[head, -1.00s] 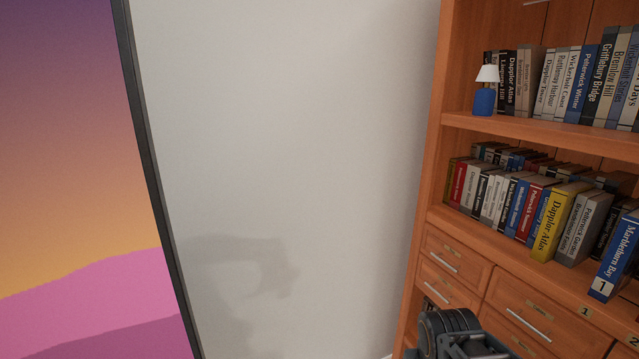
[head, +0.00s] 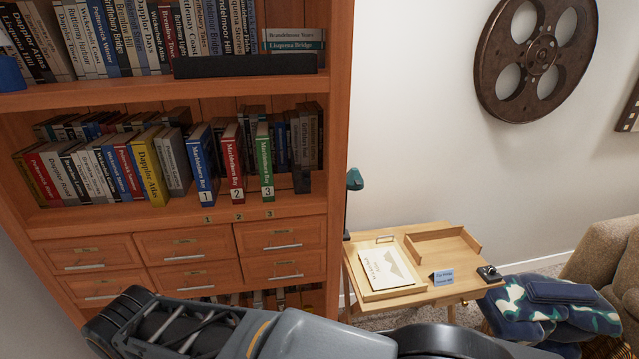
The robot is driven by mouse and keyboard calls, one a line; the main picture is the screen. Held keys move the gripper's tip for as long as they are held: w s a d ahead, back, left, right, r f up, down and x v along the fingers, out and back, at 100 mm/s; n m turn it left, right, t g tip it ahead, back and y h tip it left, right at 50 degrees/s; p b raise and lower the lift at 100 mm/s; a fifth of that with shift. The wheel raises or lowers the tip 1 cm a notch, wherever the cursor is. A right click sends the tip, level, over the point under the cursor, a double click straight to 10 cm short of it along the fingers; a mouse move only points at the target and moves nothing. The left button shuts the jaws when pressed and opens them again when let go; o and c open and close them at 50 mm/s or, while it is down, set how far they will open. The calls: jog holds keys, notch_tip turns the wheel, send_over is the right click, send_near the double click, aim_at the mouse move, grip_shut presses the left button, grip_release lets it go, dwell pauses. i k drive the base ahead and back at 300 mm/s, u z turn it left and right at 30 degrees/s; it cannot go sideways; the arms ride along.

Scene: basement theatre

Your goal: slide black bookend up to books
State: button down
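A small dark upright block (head: 301,180), which looks like the black bookend, stands at the right end of the middle shelf (head: 150,212). Just left of it are three numbered volumes: blue 1 (head: 201,165), red 2 (head: 232,165) and green 3 (head: 264,162). Small gaps show between these volumes. I cannot tell whether the block touches the dark books behind it. My arm crosses the bottom of the head view, below and in front of the shelf. My gripper's fingers do not show.
More books (head: 90,170) fill the shelf's left. A long black bar (head: 245,65) lies on the upper shelf. Drawers (head: 180,245) are below.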

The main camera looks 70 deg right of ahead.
aim_at(302, 178)
jog(key=z, duration=0.25)
jog(key=k, duration=0.25)
jog(key=z, duration=1.5)
jog(key=k, duration=0.95)
jog(key=u, duration=1.3)
jog(key=i, duration=0.85)
jog(key=z, duration=0.85)
jog(key=i, duration=0.4)
jog(key=z, duration=0.4)
